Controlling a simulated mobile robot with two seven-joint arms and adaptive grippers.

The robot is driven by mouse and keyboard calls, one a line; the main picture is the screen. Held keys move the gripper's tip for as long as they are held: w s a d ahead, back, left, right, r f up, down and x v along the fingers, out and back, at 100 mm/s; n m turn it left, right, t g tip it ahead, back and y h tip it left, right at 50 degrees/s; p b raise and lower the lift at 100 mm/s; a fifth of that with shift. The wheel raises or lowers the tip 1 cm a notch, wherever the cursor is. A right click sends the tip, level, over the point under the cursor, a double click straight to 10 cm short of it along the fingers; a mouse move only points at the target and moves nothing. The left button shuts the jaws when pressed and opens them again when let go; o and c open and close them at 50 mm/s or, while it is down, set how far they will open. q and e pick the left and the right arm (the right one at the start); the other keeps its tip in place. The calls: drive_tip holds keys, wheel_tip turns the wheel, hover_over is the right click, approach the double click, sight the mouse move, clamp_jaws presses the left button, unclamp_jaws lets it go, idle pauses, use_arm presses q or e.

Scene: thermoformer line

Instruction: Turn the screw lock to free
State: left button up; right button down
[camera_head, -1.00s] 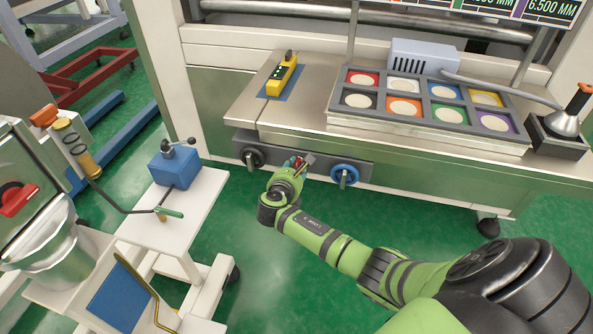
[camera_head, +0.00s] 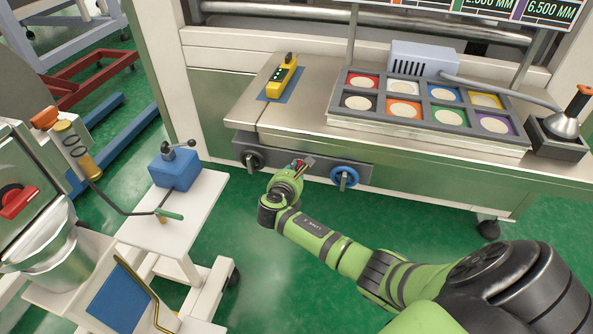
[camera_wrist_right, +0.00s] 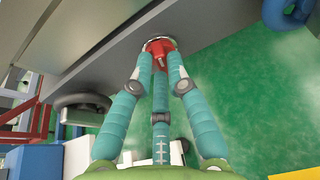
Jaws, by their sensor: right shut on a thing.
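The screw lock (camera_wrist_right: 160,45) is a small red knob on the grey strip at the machine's front. It sits between a black handwheel (camera_head: 252,157) on its left and a blue handwheel (camera_head: 345,176) on its right. My right gripper (camera_head: 300,164) is at the knob in the head view. In the right wrist view my teal-fingered right gripper (camera_wrist_right: 160,65) is shut on the knob, with fingers on both sides and one below. The fingers hide part of the knob, and its turn position cannot be read. My left gripper is not in view.
A tray (camera_head: 437,112) with several coloured cells lies on the bench. A yellow control box (camera_head: 283,77) stands at the bench's left. A white cart (camera_head: 202,205) with a blue block (camera_head: 175,168) stands to the left. Green floor lies open below the strip.

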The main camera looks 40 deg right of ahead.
drive_tip(key=shift+s+f, duration=0.1)
idle(0.3)
drive_tip(key=shift+s+m, duration=0.1)
drive_tip(key=shift+m, duration=0.4)
drive_tip(key=shift+d+m+t+y, duration=0.1)
drive_tip(key=shift+m+t+y, duration=0.3)
drive_tip(key=shift+m, duration=0.1)
drive_tip(key=shift+f, duration=0.1)
drive_tip(key=shift+s+f+m+t+b, duration=0.15)
drive_tip(key=shift+m+t+b, duration=0.2)
drive_tip(key=shift+m, duration=0.35)
drive_tip(key=shift+d+m+t+y, duration=0.1)
drive_tip(key=shift+m+t+y, duration=0.2)
drive_tip(key=shift+y, duration=0.1)
